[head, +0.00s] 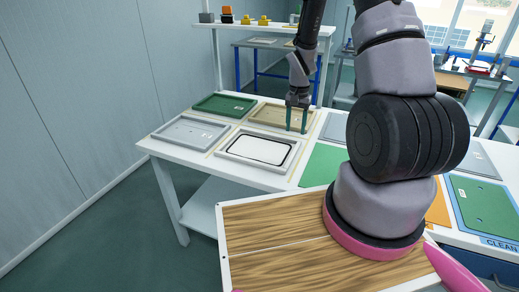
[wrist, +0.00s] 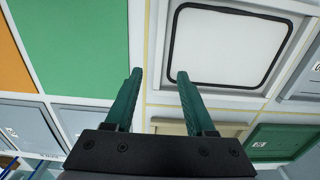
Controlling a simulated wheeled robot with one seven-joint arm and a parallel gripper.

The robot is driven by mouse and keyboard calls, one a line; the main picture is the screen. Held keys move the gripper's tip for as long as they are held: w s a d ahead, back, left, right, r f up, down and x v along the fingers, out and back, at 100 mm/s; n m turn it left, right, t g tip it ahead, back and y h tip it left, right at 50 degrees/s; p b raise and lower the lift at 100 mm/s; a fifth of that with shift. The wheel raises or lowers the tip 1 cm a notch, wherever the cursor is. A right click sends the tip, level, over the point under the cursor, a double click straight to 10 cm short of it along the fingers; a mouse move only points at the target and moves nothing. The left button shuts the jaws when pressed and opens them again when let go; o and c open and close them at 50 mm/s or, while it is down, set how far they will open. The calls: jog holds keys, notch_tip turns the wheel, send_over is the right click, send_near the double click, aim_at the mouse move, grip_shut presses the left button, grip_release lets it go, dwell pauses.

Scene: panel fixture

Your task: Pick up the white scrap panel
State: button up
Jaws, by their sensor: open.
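A white panel (head: 257,149) with a black line around its edge lies in a grey tray (head: 230,156) on the white table, near the front edge. It also shows in the wrist view (wrist: 228,46), at the upper right. My gripper (head: 296,130) has green fingers and hangs over the table, to the right of and behind the white panel in the head view, close to a tan tray. In the wrist view my gripper (wrist: 159,76) has its fingers apart with nothing between them, and the panel lies beyond the right fingertip.
A green tray (head: 224,105), a tan tray (head: 274,116) and another grey tray (head: 189,132) surround the panel's tray. A green flat area (head: 322,165) lies right of it. A wooden board (head: 262,239) is in the foreground. A shelf (head: 245,25) stands behind the table.

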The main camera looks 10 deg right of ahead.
aim_at(293, 152)
notch_tip(293, 152, down, 11)
jog(key=shift+r, duration=0.2)
dwell(0.3)
jog(key=shift+c, duration=0.3)
grip_shut()
dwell(1.1)
